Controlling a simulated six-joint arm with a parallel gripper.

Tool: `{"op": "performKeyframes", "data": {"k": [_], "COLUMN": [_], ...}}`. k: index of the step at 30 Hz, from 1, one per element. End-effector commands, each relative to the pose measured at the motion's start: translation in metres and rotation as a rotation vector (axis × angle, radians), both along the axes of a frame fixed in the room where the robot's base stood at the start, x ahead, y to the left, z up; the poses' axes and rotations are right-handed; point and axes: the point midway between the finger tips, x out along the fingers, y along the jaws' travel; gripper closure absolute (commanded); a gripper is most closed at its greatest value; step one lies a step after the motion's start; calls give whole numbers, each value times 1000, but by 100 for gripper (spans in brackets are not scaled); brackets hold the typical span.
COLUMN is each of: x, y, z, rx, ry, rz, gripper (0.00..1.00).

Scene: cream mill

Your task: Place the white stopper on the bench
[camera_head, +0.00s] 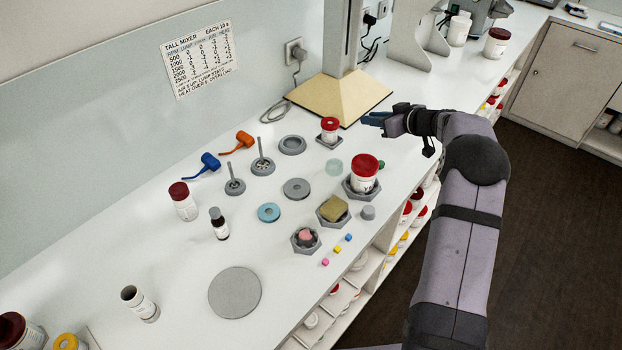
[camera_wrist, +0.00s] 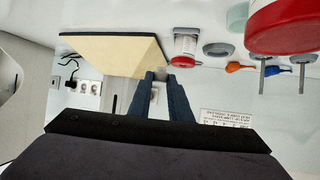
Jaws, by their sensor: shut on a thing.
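In the head view I cannot make out the held thing. The fingers point left in the head view, at the right of a small red-lidded jar (camera_head: 330,125).
A larger red-lidded jar (camera_head: 365,168) stands in a grey holder near the front edge. A cream base with a grey column (camera_head: 338,95) stands behind. Small parts, blue and orange tools (camera_head: 238,143) and bottles crowd the middle. The bench is clearer around the grey disc (camera_head: 235,292).

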Motion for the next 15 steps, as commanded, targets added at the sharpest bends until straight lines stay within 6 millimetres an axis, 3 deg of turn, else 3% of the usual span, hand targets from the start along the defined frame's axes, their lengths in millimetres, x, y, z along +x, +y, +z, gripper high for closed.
{"op": "performKeyframes", "data": {"k": [10, 15], "x": [-1, -2], "y": [-9, -9], "z": [-13, -34], "rx": [1, 2], "ry": [-1, 4], "rz": [21, 20], "gripper": [100, 100]}}
